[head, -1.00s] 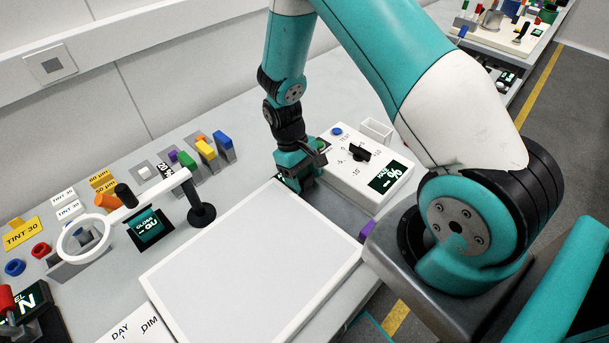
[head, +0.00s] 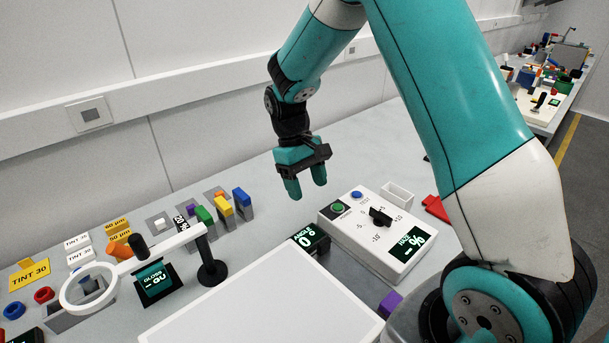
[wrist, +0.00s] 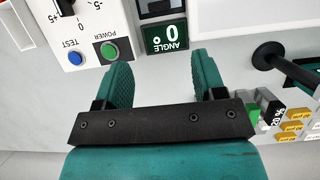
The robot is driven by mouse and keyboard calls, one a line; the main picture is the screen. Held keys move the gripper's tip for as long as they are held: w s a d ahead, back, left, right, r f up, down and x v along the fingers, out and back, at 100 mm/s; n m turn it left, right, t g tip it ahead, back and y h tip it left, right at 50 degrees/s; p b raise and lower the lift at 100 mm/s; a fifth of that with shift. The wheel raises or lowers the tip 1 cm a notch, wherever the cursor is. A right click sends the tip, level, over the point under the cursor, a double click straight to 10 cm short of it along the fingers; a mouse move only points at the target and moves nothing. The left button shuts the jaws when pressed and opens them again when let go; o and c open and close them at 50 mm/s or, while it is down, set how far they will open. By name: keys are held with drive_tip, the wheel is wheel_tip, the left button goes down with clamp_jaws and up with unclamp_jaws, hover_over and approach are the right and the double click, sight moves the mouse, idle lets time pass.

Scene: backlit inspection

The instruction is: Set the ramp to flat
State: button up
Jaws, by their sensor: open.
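A small black unit with an angle display (head: 310,239) reading 0° stands beside the back-right corner of the white panel. The display also shows in the wrist view (wrist: 165,38), with part of a dark body with a grey surface above it, cut off by the picture's top edge. I cannot tell whether that body is the ramp. My gripper (head: 306,186) is open and empty, pointing down, above and behind the angle unit, apart from it. In the wrist view my gripper (wrist: 163,85) has its two teal fingers spread, with bare tabletop between them.
A white haze meter (head: 375,237) with a black knob (head: 381,216), green power button (head: 338,208) and blue test button (head: 357,195) stands to the right. A white panel (head: 265,305) fills the front. A ring magnifier (head: 90,288) and coloured blocks (head: 222,206) stand left.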

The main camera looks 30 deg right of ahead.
drive_tip(key=v, duration=0.3)
drive_tip(key=shift+f, duration=0.1)
idle(0.3)
drive_tip(key=s+a+r+n+t+y, duration=0.1)
drive_tip(key=s+a+r, duration=0.2)
drive_tip(key=s+a, duration=0.2)
drive_tip(key=s+a+r+n+t+y, duration=0.1)
drive_tip(key=s+a+r, duration=0.3)
drive_tip(key=s, duration=0.6)
drive_tip(key=s+a+r+n+t+y, duration=0.2)
drive_tip(key=s+a+r+n, duration=0.1)
drive_tip(key=s+a, duration=0.3)
drive_tip(key=shift+s+a+r+y, duration=0.4)
drive_tip(key=shift+s+r, duration=0.35)
drive_tip(key=shift+s, duration=0.15)
